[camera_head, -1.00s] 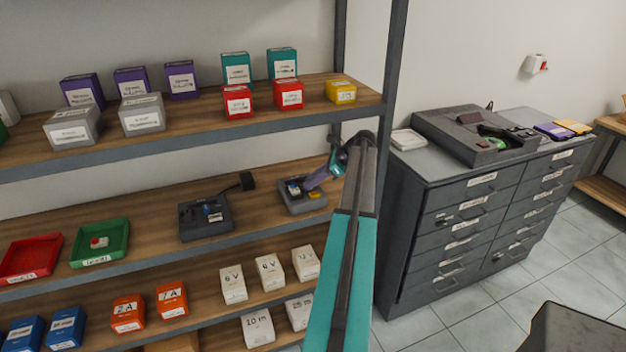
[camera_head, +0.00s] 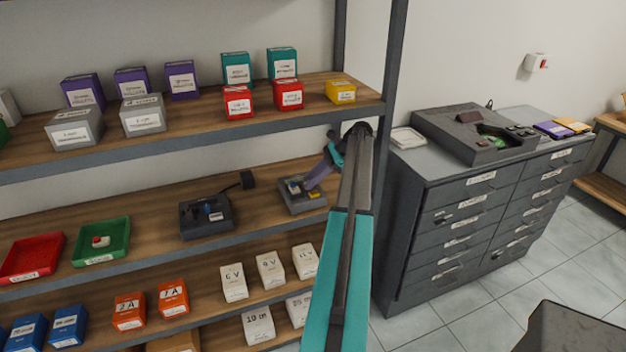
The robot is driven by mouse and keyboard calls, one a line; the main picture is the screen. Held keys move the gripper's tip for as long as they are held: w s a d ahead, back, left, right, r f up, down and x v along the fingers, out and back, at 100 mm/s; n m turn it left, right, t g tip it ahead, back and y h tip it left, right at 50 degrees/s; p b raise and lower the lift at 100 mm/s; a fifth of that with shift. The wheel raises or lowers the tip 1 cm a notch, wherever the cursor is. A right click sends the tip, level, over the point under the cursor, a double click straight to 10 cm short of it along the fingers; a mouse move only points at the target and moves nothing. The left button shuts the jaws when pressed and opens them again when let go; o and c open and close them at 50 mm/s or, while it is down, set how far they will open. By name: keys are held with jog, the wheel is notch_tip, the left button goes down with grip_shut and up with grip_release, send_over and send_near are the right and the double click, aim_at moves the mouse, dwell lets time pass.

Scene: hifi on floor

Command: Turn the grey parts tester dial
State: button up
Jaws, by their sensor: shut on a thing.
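A small grey tester box (camera_head: 316,203) stands on the middle shelf near its right end, with a blue-and-white part and a yellow patch on top. My gripper (camera_head: 309,186) reaches down onto the top of this box from the upper right, its purple end against it. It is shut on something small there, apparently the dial. The dial itself is hidden by the gripper, so its angle cannot be told. My teal and dark arm crosses in front of the shelf's right end.
A dark grey device (camera_head: 206,222) with a black block beside it stands to the left on the same shelf. A green tray (camera_head: 100,256) and red tray (camera_head: 32,262) are farther left. A shelf post (camera_head: 391,100) and grey drawer cabinet (camera_head: 440,235) are close on the right.

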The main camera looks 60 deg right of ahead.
jog(key=shift+a, duration=0.1)
jog(key=o, duration=0.8)
jog(key=shift+r, duration=0.15)
jog(key=shift+r+b, duration=0.7)
jog(key=shift+r, duration=0.15)
jog(key=shift+s+a+r+b, duration=0.65)
jog(key=shift+a+r, duration=0.1)
jog(key=shift+a, duration=0.2)
jog(key=shift+s+a+r+b, duration=0.25)
jog(key=shift+s+a+b, duration=0.35)
jog(key=shift+s+a, duration=1)
jog(key=shift+s+a+r+b, duration=0.2)
jog(key=shift+s+a+b, duration=0.65)
jog(key=shift+a, duration=1.25)
jog(key=shift+s+a+r+b, duration=0.25)
jog(key=shift+s+a+b, duration=0.15)
jog(key=shift+s+a, duration=1.3)
jog(key=shift+w+a, duration=0.1)
jog(key=shift+a, duration=0.05)
